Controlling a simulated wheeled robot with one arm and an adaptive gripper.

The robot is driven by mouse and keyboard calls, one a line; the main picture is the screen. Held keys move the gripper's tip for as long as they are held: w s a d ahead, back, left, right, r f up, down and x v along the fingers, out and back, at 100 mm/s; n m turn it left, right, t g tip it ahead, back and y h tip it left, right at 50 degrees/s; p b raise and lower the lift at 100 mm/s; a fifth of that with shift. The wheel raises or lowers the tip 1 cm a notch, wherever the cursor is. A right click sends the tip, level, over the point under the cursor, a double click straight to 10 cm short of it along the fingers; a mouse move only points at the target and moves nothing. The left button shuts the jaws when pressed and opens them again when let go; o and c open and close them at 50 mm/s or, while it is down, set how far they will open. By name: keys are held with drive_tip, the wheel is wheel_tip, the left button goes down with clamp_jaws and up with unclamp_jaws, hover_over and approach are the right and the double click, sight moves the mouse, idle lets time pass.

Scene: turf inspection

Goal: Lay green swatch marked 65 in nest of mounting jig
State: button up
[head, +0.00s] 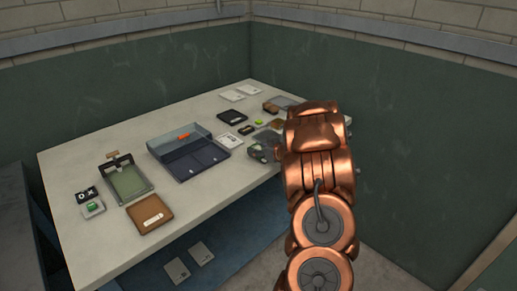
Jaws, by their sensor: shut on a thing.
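My gripper (262,152) is low over the right part of the table, partly hidden by my copper arm. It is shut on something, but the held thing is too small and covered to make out. A grey frame (147,190) with a green inside and a tan piece at its back stands on the left of the table; I cannot tell whether it is the mounting jig. A small bright green piece (258,121) lies just behind my gripper. No number 65 is readable.
A blue-grey open case (178,139) stands mid-table. A brown board (150,214), a black marked tile (87,194) and a white piece with a green top (93,208) lie at the left front. Dark and pale flat items (232,116) lie at the back. Walls rise behind the table.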

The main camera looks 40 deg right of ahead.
drive_tip(key=shift+f, duration=0.1)
drive_tip(key=o, duration=0.3)
drive_tip(key=shift+f, duration=0.1)
drive_tip(key=o, duration=0.5)
drive_tip(key=shift+f+b, duration=0.1)
drive_tip(key=shift+b, duration=0.6)
drive_tip(key=shift+b+v, duration=0.4)
drive_tip(key=shift+v, duration=3.55)
